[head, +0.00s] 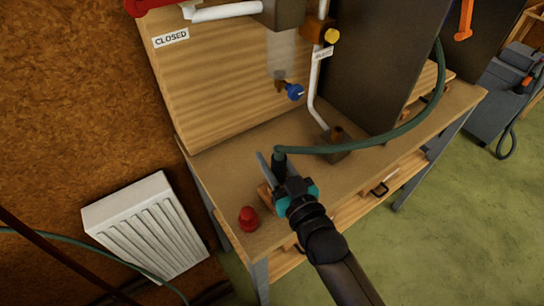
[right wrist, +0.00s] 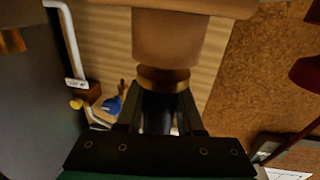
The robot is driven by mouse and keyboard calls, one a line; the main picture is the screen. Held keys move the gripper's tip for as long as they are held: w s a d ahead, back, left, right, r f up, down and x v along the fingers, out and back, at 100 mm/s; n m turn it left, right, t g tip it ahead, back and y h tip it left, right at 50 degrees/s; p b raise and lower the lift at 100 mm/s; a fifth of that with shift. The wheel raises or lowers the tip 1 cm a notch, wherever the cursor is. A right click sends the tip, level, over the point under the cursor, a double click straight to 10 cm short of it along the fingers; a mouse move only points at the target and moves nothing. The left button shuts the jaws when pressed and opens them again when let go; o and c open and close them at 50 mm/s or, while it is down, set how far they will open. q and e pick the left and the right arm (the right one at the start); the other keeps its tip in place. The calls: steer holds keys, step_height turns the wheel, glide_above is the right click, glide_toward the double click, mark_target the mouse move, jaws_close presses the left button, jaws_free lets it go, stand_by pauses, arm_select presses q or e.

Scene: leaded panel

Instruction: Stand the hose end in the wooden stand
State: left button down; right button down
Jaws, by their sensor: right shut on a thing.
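The green hose (head: 400,136) arcs in from the right, and its dark end (head: 279,155) stands up at my right gripper (head: 287,180). The gripper is shut on this hose end near the bench's left front. In the right wrist view, which looks upside down, the dark hose end (right wrist: 158,112) with its brass ring (right wrist: 163,80) is between the fingers (right wrist: 160,118). The wooden stand (right wrist: 170,38) is directly below it, lined up with it. I cannot tell whether the ring is inside or just above the stand. In the head view my gripper mostly hides the stand (head: 265,196). My left gripper is out of view.
A red knob-like piece (head: 248,218) is on the bench (head: 215,165) left of the gripper. A blue valve (head: 295,91) is near the wooden backboard (head: 215,85). A white radiator (head: 145,225) is left.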

steer(key=shift+f, duration=0.4)
steer(key=shift+c, duration=2.3)
jaws_free()
steer(key=v, duration=1.5)
steer(key=shift+d, duration=0.1)
